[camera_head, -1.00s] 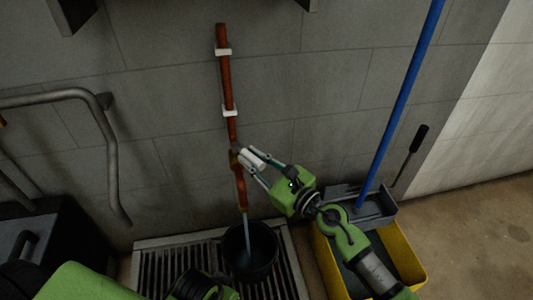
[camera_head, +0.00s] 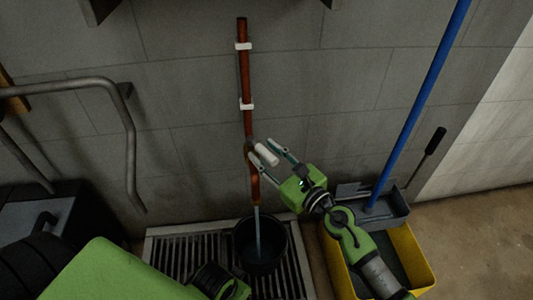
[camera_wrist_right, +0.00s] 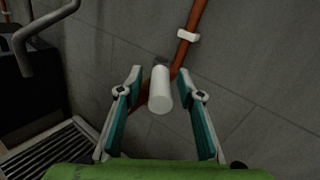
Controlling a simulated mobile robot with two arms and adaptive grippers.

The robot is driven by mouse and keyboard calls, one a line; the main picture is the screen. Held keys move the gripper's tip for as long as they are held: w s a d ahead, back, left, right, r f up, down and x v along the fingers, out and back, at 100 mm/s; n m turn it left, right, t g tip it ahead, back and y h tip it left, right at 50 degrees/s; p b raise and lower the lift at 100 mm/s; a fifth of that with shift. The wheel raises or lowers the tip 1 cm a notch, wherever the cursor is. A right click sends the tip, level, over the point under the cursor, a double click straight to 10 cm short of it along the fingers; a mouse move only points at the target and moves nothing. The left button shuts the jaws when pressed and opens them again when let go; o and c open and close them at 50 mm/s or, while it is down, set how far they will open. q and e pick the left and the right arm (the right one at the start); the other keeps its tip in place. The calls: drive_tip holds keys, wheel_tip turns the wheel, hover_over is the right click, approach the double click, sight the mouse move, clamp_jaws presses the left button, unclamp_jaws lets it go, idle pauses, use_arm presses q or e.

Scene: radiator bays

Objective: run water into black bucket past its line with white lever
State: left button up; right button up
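A white lever (camera_head: 265,154) sits on a copper pipe (camera_head: 245,75) on the wall. Water (camera_head: 257,235) runs from the pipe's lower end into the black bucket (camera_head: 241,258), which stands upright on a floor grate. The bucket's inside is dark; I cannot make out its line or the water level. My right gripper (camera_head: 265,152) is open at the lever. In the right wrist view the white lever (camera_wrist_right: 160,90) lies between the spread fingers of the right gripper (camera_wrist_right: 168,82), with a gap on both sides. My left arm shows at the lower left; its fingers are out of sight.
The slatted grate (camera_head: 180,255) lies under the bucket. To the right stands a yellow mop bucket (camera_head: 415,262) with a grey wringer (camera_head: 385,213) and a blue pole (camera_head: 425,95). A grey metal rail (camera_head: 130,150) and a dark box (camera_head: 35,230) are at the left.

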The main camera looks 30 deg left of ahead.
drive_tip(key=v, duration=1.2)
drive_tip(key=shift+s, duration=0.1)
